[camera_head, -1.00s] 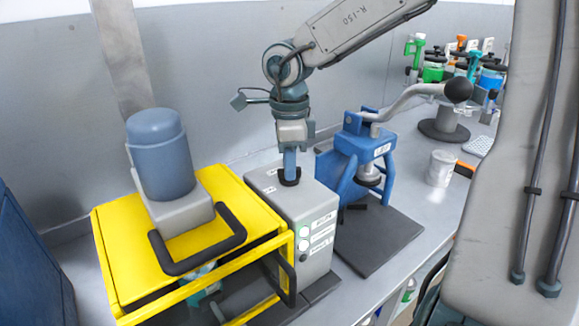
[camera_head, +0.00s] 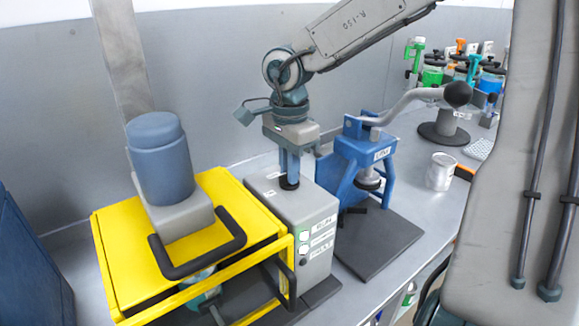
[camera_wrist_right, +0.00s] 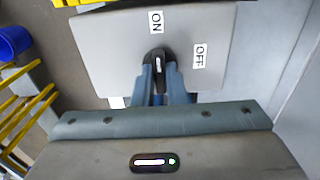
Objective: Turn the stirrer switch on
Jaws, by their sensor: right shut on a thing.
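The stirrer switch is a black knob (camera_head: 289,186) on top of the grey control box (camera_head: 285,208). It also shows in the right wrist view (camera_wrist_right: 158,55), where its white mark points toward the ON label (camera_wrist_right: 156,22). The OFF label (camera_wrist_right: 199,56) is to its right. My right gripper (camera_head: 289,179) points straight down from above and is shut on the knob, one blue finger on each side in the wrist view (camera_wrist_right: 160,72). The fingers hide part of the knob. My left gripper is not in view.
A yellow frame (camera_head: 110,222) with a blue-grey motor (camera_head: 161,160) stands left of the box. A blue lever press (camera_head: 352,160) stands close on its right, its lever reaching right. A metal cup (camera_head: 440,171) is farther right. A grey wall is behind.

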